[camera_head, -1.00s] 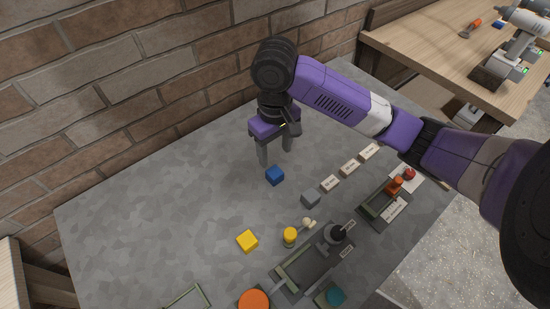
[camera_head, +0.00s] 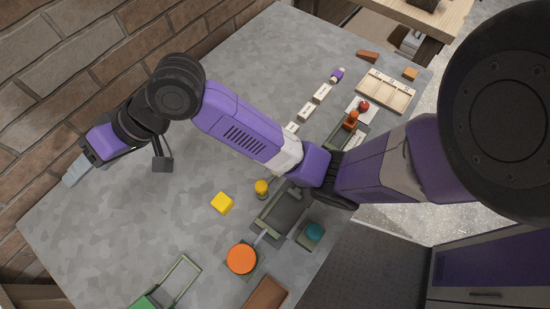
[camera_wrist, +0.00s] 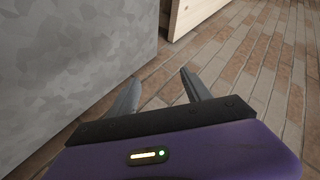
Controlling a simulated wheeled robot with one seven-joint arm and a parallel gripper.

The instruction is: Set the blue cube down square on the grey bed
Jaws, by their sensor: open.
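The blue cube is not visible in either current view; my arm crosses the part of the table where it stood earlier. A dark grey bed (camera_head: 287,207) with green rails lies right of the yellow cube in the head view; I cannot tell if it is the named bed. My gripper (camera_head: 74,174) is at the far left of the head view, by the brick wall and away from that fixture. In the wrist view my gripper (camera_wrist: 158,84) has its fingers apart, with nothing between them and floor tiles beyond.
Open table lies left of the yellow cube.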

